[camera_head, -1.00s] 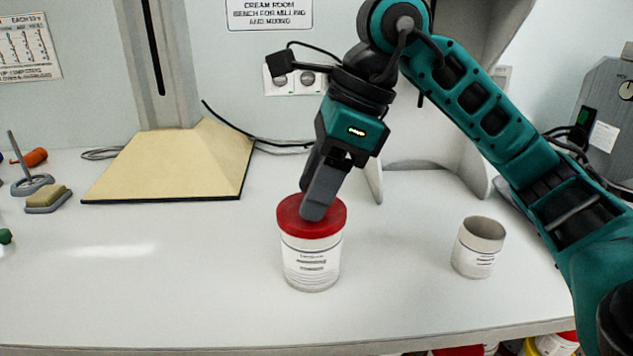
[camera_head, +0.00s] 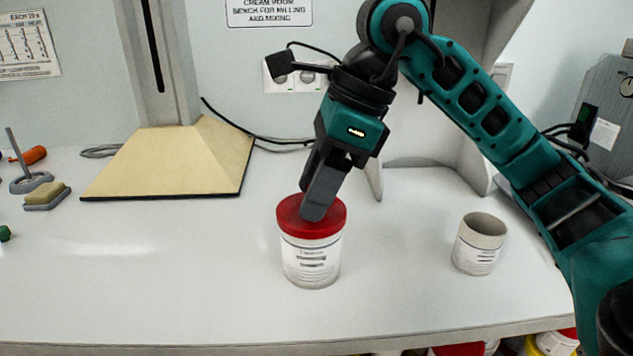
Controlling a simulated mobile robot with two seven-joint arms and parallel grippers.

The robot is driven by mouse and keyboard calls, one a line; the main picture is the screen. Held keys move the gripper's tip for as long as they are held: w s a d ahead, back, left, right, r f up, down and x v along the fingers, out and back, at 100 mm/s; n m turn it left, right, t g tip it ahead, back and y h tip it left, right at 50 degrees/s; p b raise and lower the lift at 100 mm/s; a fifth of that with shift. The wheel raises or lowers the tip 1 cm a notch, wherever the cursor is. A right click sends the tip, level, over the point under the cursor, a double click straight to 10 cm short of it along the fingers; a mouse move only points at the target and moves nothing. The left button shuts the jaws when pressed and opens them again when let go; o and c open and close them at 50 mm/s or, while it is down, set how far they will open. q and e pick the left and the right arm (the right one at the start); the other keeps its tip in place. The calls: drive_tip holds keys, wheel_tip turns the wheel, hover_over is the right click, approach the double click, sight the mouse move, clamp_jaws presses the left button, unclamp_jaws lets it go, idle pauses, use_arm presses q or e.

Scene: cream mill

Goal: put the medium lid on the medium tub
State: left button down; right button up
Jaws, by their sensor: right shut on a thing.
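A white labelled tub (camera_head: 311,265) stands upright near the middle of the bench. A red lid (camera_head: 328,224) sits on top of it and looks level, covering the rim. My right gripper (camera_head: 314,212) points down at the lid from above and is shut on it, its fingers hiding part of the lid's top. Whether the lid is pressed fully down cannot be told. A smaller open tub (camera_head: 479,246) without a lid stands to the right. My left gripper is not in view.
A beige wedge-shaped base (camera_head: 175,165) with a column stands at the back left. A sponge holder (camera_head: 47,196) and an orange-handled tool (camera_head: 33,155) lie at the far left. The bench's front left is clear. Several containers (camera_head: 555,343) show below the front edge.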

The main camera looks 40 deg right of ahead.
drive_tip(key=o, duration=1.4)
drive_tip(key=shift+r, duration=0.1)
drive_tip(key=shift+r+p, duration=2.05)
drive_tip(key=shift+r, duration=0.15)
clamp_jaws()
